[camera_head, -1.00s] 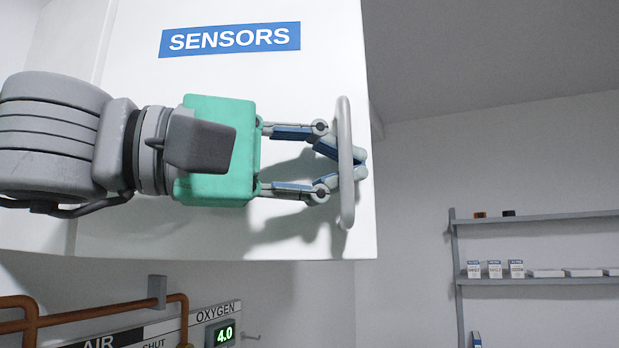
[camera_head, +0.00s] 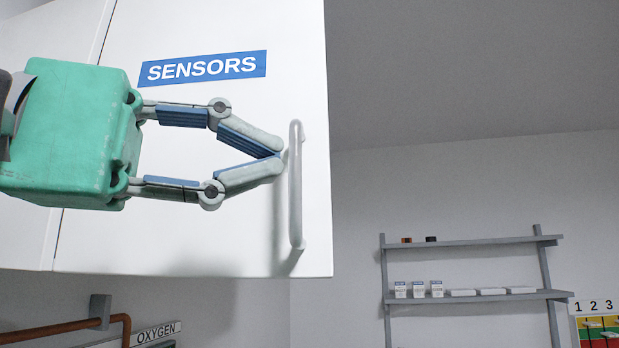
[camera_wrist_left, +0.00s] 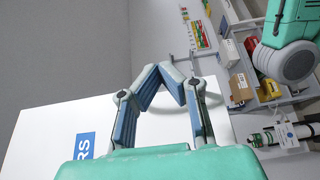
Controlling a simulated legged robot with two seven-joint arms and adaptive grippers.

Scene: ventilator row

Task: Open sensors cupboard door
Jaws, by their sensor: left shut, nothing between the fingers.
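In the left wrist view the fingers (camera_wrist_left: 170,72) meet in front of the white door (camera_wrist_left: 55,130). My right gripper's fingers do not show.
Wall shelves (camera_head: 470,295) with small boxes stand at the right. Below the cupboard are a copper pipe (camera_head: 60,328) and an OXYGEN label (camera_head: 158,333). A teal and grey part of my body shows at the wrist view's upper right. Space right of the door is clear.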

